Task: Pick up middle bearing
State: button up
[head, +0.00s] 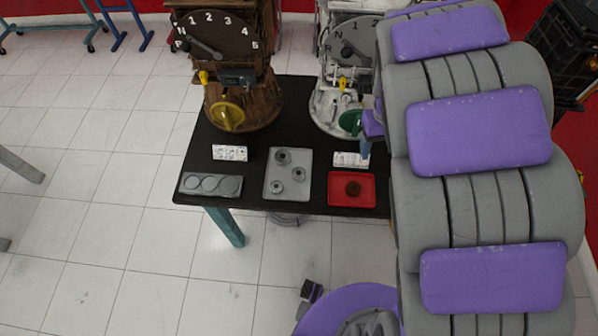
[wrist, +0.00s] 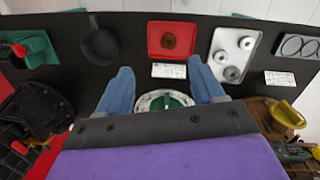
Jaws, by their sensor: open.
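Three grey ring-shaped bearings lie in a light grey tray (head: 272,167) on the black table: a far one (head: 283,157), a right one (head: 298,174) and a near-left one (head: 276,187). Which one counts as the middle bearing I cannot tell for sure. The wrist view shows them at upper right, in the same tray (wrist: 219,36). My gripper (wrist: 162,82) has its two blue fingers spread wide, with nothing between them, above the table. In the head view it is partly hidden by my arm, to the right of the tray and apart from it.
A red tray (head: 336,190) with a brown round part (head: 353,188) is right of the grey tray. A grey plate with round recesses (head: 210,185) is left. Brown (head: 247,108) and white (head: 333,115) engine trainers stand behind. White labels (head: 230,153) lie on the table.

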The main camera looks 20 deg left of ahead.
jog(key=w+a+f+n, duration=0.3)
jog(key=w+a+f, duration=0.2)
jog(key=a+f, duration=0.3)
jog(key=n+y, duration=0.1)
jog(key=n, duration=0.3)
send_over(299, 173)
notch_tip(299, 173, down, 7)
notch_tip(299, 173, down, 12)
jog(key=shift+f+b, duration=0.1)
jog(key=shift+b, duration=0.4)
jog(key=shift+f+b, duration=0.85)
jog(key=shift+f, duration=1.9)
jog(key=shift+c, duration=0.4)
jog(key=c, duration=0.8)
jog(key=shift+r, duration=0.15)
jog(key=shift+c, duration=0.2)
